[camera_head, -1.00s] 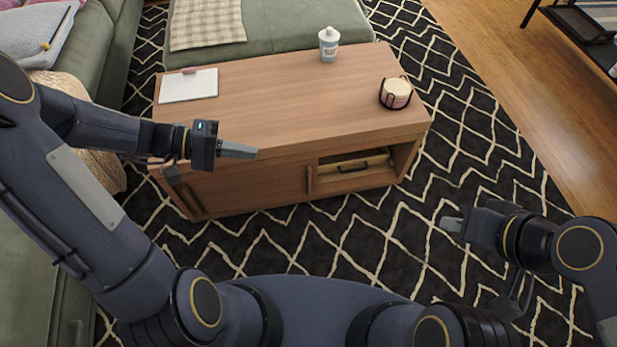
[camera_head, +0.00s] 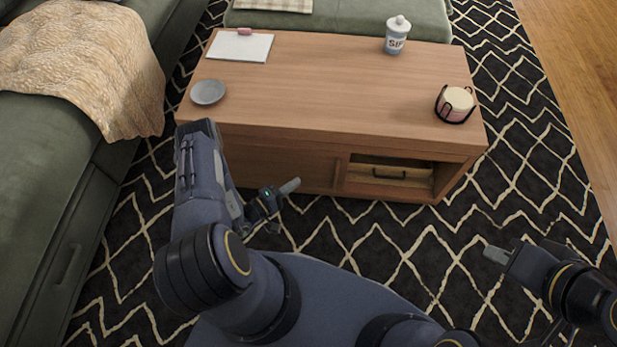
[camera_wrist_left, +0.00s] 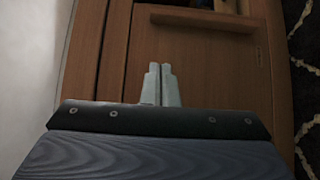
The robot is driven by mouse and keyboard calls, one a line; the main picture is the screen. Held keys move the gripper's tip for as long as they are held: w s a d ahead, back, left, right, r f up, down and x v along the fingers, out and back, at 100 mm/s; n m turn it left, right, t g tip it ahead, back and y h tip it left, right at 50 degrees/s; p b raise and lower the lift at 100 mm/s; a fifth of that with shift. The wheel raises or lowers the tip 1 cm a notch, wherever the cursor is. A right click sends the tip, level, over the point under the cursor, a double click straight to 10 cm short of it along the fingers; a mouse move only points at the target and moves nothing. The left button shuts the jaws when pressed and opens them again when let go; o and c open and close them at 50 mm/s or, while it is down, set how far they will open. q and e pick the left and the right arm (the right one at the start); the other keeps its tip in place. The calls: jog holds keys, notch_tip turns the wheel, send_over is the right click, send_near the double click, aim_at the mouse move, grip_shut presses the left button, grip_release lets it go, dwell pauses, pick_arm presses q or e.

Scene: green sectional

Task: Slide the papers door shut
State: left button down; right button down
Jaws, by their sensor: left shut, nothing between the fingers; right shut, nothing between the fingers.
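The low wooden coffee table (camera_head: 330,90) has a sliding door panel (camera_head: 305,168) on the left and middle of its front. Right of the panel is an open bay (camera_head: 390,177), where a drawer-like front with a dark handle shows. My left gripper (camera_head: 290,186) is shut and empty, low in front of the panel; I cannot tell if it touches. In the left wrist view the shut fingers (camera_wrist_left: 161,85) point at the wooden panel (camera_wrist_left: 205,65), which has a raised strip handle (camera_wrist_left: 203,20). My arm hides the left front. My right gripper (camera_head: 496,255) is shut and empty over the rug.
On the tabletop are a grey dish (camera_head: 208,92), a paper pad (camera_head: 240,47), a white bottle (camera_head: 397,35) and a candle in a dark holder (camera_head: 455,104). A green sofa (camera_head: 50,190) flanks the left. The patterned rug (camera_head: 400,245) is clear in front.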

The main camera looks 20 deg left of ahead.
pick_arm(q)
jog(key=s+d+b+x, duration=0.1)
jog(key=d+b+x, duration=0.1)
jog(key=x, duration=0.9)
jog(key=shift+d+b, duration=0.4)
jog(key=shift+b, duration=0.15)
jog(key=shift+w, duration=0.1)
